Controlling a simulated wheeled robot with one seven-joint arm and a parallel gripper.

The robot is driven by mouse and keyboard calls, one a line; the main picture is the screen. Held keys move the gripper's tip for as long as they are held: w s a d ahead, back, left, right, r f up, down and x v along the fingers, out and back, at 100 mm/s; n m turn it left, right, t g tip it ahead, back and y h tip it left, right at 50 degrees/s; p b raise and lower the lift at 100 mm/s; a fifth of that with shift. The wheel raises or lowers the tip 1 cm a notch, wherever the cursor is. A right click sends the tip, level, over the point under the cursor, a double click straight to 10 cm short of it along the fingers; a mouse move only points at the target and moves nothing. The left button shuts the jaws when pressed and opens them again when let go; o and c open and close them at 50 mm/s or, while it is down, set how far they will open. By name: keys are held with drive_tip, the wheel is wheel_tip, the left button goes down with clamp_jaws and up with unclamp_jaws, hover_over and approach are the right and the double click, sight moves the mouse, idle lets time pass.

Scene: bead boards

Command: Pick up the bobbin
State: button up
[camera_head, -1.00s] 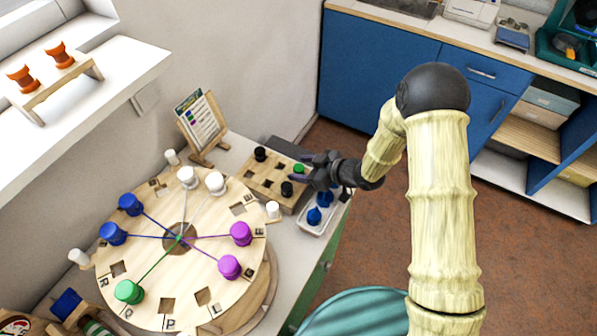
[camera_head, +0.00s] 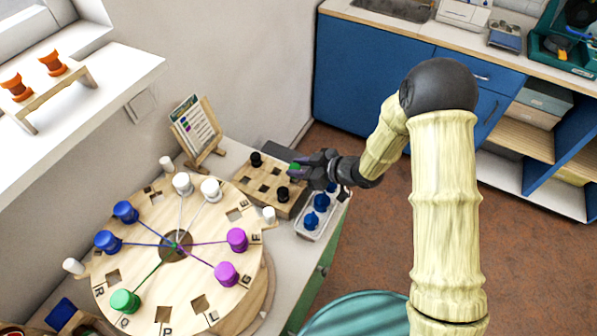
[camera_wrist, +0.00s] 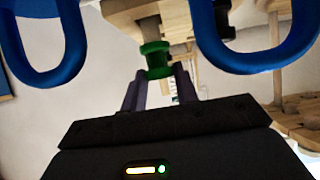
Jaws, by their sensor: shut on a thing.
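The green bobbin (camera_head: 294,168) is at the far right corner of the wooden bobbin rack (camera_head: 244,184). My gripper (camera_head: 300,168) is shut on it, reaching in from the right. In the wrist view the green bobbin (camera_wrist: 155,60) sits between my two fingertips (camera_wrist: 160,78). Part of it is hidden by my fingers, and I cannot tell whether it is clear of the rack. Two black bobbins stay on the rack, one at the back (camera_head: 256,159) and one at the front (camera_head: 283,194).
A round wooden board (camera_head: 215,275) with blue, white, purple and green threaded bobbins stands to the left. A white tray (camera_head: 310,234) with blue pieces is just below my gripper. A chart on a stand (camera_head: 195,125) is behind. Large blue loops (camera_wrist: 262,50) show close in the wrist view.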

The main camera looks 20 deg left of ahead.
sight(299, 168)
wheel_tip(299, 168, up, 8)
drive_tip(key=shift+f, duration=0.25)
idle(0.5)
drive_tip(key=w+d+r+m+t+p, duration=0.1)
drive_tip(key=d+r+p, duration=0.3)
drive_tip(key=r, duration=0.6)
drive_tip(key=w+d+r+m+t+p, duration=0.1)
drive_tip(key=d+r+m+t+p, duration=0.1)
drive_tip(key=d+r+p, duration=0.3)
wheel_tip(299, 168, up, 6)
drive_tip(key=p, duration=0.3)
drive_tip(key=shift+w+r+h, duration=0.15)
drive_tip(key=shift+w+h, duration=0.2)
drive_tip(key=shift+h, duration=0.05)
